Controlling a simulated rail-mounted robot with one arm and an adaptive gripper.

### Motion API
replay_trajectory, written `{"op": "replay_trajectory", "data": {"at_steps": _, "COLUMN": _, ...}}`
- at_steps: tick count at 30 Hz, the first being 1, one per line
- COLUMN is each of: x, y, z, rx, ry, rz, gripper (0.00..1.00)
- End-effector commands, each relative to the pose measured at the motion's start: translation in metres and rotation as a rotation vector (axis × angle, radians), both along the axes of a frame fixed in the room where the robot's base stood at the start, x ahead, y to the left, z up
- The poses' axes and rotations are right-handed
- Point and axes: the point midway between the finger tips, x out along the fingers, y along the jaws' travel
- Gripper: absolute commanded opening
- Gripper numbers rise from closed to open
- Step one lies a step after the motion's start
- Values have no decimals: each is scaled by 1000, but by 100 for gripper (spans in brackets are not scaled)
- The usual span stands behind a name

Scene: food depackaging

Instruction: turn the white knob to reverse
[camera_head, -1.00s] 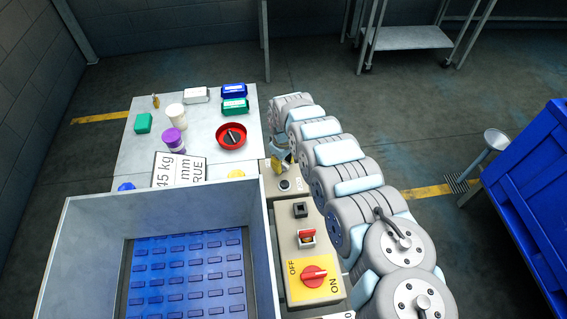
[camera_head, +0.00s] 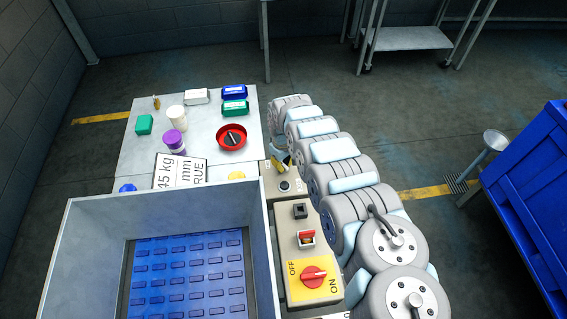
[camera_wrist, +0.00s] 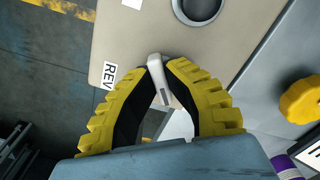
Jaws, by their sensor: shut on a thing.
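The white knob (camera_wrist: 155,72) shows in the wrist view as a narrow light lever on a beige panel (camera_wrist: 240,22). My gripper (camera_wrist: 157,70) has its yellow, ridged fingers on either side of the knob, shut on it. A white label reading "REV" (camera_wrist: 109,75) is on the panel just left of the knob. Part of the knob's lever shows between the fingers, angled slightly. In the head view my gripper (camera_head: 287,161) is at the far end of the control panel, and the knob cannot be made out there.
A dark round button (camera_head: 284,185) sits close to my gripper. Nearer are a red-covered switch (camera_head: 306,237) and a red rotary switch on yellow (camera_head: 313,276). A grey-walled bin (camera_head: 170,213) stands left. The table behind holds a red bowl (camera_head: 231,137) and several small items.

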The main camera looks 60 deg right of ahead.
Motion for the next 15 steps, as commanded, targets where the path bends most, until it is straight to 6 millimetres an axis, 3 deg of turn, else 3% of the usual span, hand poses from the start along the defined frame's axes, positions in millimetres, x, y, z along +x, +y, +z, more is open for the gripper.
{"op": "replay_trajectory", "data": {"at_steps": 15, "x": 3, "y": 3, "z": 1, "rx": 1, "ry": 1, "rz": -400, "gripper": 0}}
